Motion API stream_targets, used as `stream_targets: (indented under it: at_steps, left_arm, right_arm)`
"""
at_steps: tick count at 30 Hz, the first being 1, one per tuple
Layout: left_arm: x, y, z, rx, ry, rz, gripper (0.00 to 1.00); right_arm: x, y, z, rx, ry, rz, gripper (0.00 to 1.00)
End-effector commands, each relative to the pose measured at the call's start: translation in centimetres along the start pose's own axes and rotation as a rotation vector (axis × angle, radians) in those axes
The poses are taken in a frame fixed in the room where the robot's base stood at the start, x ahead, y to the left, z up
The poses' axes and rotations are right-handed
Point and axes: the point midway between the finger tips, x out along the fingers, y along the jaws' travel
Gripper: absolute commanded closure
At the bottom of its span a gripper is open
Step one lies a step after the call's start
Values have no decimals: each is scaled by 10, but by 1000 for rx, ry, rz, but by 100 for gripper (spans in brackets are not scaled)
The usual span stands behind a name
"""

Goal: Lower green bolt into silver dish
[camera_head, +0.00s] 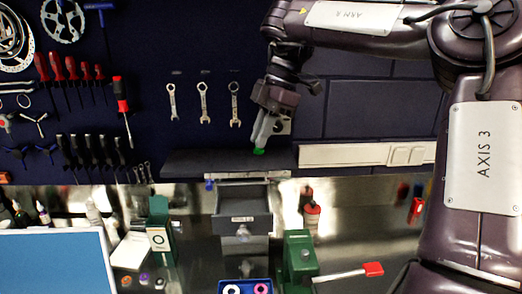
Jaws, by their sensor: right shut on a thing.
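My right gripper (262,134) reaches in from the upper right and points down. It is shut on the green bolt (259,151), of which only a small green end shows below the fingertips. In the picture, the bolt overlaps the dark shelf (205,164) on the back wall; I cannot tell the gap between them. I cannot pick out the silver dish for sure. A small shiny shape (243,233) shows below the drawer front, too unclear to name. My left gripper is out of view.
A grey drawer (243,218) stands open under the shelf. A green vise (299,259) with a red-tipped handle, a red bottle (312,214), a green box (159,232) and a blue tray (262,281) with rings stand on the shiny bench. Tools hang behind.

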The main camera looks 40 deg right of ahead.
Motion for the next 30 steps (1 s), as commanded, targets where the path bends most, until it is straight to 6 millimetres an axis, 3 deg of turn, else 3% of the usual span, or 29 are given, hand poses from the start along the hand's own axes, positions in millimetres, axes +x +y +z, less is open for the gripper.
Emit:
stream_targets:
  at_steps: [8,30]
  left_arm:
    - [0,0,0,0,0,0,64]
    - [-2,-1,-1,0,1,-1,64]
  right_arm:
    - [-6,-17,11,-1,4,1,100]
    - [8,-124,110,-1,2,2,100]
